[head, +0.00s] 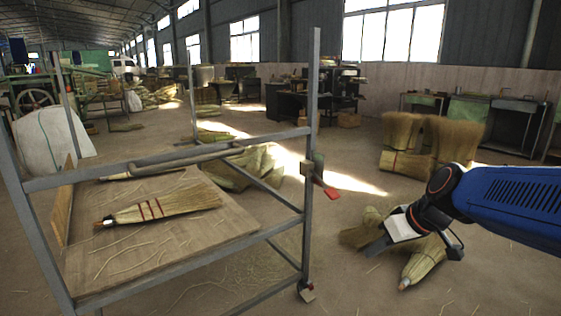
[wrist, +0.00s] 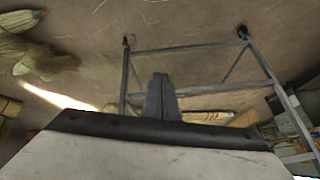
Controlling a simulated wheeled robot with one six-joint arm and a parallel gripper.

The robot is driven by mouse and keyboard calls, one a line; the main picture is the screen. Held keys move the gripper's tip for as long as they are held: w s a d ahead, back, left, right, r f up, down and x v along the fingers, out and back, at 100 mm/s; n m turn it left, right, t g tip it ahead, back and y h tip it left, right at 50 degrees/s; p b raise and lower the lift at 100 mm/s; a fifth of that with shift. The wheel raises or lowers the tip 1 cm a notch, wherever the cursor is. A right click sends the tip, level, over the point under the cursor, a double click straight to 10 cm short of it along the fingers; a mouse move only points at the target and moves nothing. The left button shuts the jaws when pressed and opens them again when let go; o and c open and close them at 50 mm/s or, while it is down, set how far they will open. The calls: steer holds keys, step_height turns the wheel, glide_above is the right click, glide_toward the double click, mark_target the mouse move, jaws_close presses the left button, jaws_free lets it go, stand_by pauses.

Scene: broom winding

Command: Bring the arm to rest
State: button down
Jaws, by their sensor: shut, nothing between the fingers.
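My arm (head: 510,198), blue with dark joints, reaches in from the right edge in the head view. My gripper (head: 376,246) hangs above the floor, to the right of the metal rack. In the wrist view the gripper's fingers (wrist: 162,98) are together, with nothing between them. It stands apart from the rack, and loose brooms (head: 424,262) lie on the floor behind and below it.
The grey wheeled rack (head: 310,130) holds a wooden board (head: 200,245) with a broom (head: 165,208) on it. Broom bundles (head: 405,145) stand behind the arm. A white sack (head: 52,140) is at left. Floor between rack and gripper is mostly clear.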

steer(key=s+d+f+m+h, duration=0.2)
steer(key=s, duration=0.7)
steer(key=s+d+f+m+h, duration=0.2)
steer(key=s+d, duration=0.1)
steer(key=s, duration=0.6)
steer(key=shift+d, duration=0.3)
steer(key=shift+f, duration=0.1)
